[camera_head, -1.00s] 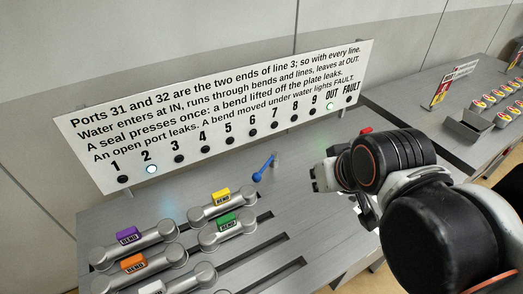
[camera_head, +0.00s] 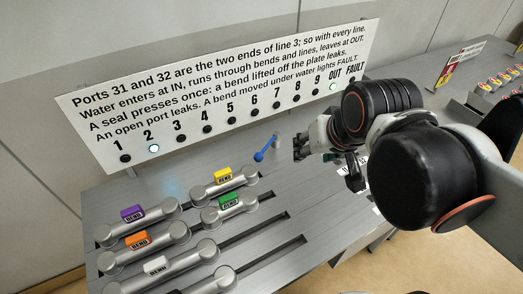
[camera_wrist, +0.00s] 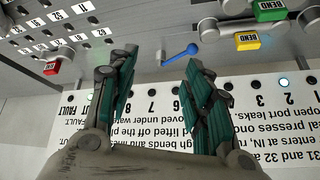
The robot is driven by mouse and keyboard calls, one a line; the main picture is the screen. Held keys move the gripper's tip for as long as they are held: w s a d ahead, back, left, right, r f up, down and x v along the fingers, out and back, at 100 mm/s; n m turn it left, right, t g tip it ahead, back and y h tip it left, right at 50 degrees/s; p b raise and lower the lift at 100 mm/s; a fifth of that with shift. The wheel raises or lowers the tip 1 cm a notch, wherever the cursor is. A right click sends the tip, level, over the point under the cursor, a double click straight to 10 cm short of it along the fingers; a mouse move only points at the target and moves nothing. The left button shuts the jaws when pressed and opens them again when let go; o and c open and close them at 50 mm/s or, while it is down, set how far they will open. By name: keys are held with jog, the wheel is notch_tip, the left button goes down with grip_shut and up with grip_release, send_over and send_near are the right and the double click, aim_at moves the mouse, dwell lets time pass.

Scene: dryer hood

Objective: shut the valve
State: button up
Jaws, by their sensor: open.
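The valve has a blue lever (camera_head: 266,149) on a small grey post, standing on the grey bench just below the sign. The lever slants down to the left in the head view. My gripper (camera_head: 328,166) is to the right of the lever, apart from it, with its fingers spread and empty. In the wrist view, the blue lever (camera_wrist: 182,54) shows beyond my open gripper (camera_wrist: 158,66), close by the tip of the right-hand finger. The far end of the lever and its post are seen there too.
The sign (camera_head: 220,85) stands behind the lever; lamps 2 (camera_head: 154,148) and OUT (camera_head: 332,87) are lit. Grey bends with purple, orange, white, yellow (camera_head: 223,174) and green tags lie on the slotted bench at left. A red-tagged part (camera_wrist: 51,68) shows in the wrist view.

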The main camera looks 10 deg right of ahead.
jog(key=w+a+m+g, duration=0.3)
jog(key=w+a+m, duration=0.15)
jog(key=w, duration=0.35)
jog(key=m+g+y+p, duration=0.1)
jog(key=m+g+p, duration=0.1)
jog(key=m, duration=0.2)
send_near(260, 154)
jog(key=f+b, duration=0.1)
jog(key=f, duration=0.2)
jog(key=a+f+b, duration=0.1)
jog(key=f+b, duration=0.1)
jog(key=f, duration=0.1)
jog(key=w+f+b, duration=0.1)
jog(key=f+b, duration=0.1)
jog(key=f, duration=0.1)
jog(key=shift+a+f, duration=0.15)
jog(key=shift+f, duration=0.2)
grip_shut()
